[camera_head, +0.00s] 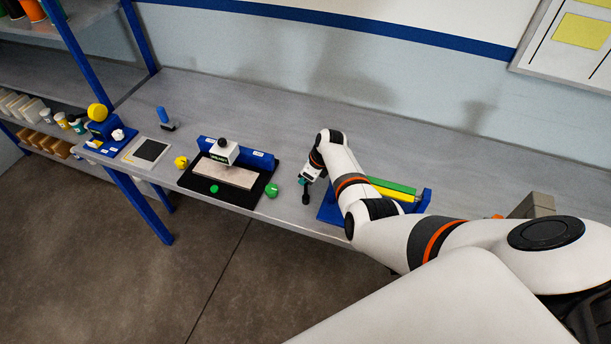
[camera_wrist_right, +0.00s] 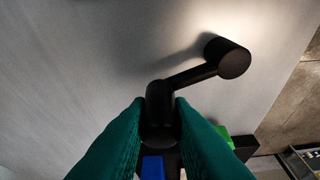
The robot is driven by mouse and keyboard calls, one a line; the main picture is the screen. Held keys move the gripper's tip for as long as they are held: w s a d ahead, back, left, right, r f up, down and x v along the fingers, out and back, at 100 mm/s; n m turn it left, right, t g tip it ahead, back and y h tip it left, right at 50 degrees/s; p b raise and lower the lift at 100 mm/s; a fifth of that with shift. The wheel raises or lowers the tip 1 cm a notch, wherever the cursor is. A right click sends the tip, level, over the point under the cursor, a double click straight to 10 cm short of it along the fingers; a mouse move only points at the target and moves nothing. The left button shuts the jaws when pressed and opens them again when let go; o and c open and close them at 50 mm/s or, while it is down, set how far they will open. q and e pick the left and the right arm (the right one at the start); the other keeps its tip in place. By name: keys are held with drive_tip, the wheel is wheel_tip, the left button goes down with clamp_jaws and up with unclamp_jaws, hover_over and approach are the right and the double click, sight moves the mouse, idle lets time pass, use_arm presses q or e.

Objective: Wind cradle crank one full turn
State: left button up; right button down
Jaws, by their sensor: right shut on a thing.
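The crank (camera_head: 306,196) is black and stands at the left end of the blue cradle (camera_head: 331,211), which carries a long green and yellow piece (camera_head: 392,186). My right gripper (camera_head: 308,178) is at the crank. In the right wrist view my green fingers (camera_wrist_right: 160,118) are shut on one black cylindrical part of the crank. From there a black arm (camera_wrist_right: 192,76) runs up and right to a thick round black end (camera_wrist_right: 229,58). Blue and green parts show below between and beside the fingers. My right arm hides much of the cradle. My left gripper is out of view.
Left of the crank, a black mat (camera_head: 240,198) holds a white-and-black tool (camera_head: 221,152) over a pale slab. A grey block (camera_head: 532,205) stands right of the cradle. The bench behind is clear.

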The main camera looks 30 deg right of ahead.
drive_tip(key=c, duration=1.3)
unclamp_jaws()
drive_tip(key=shift+r, duration=0.1)
wheel_tip(320, 180, up, 10)
drive_tip(key=shift+f+b, duration=0.1)
drive_tip(key=shift+b, duration=0.6)
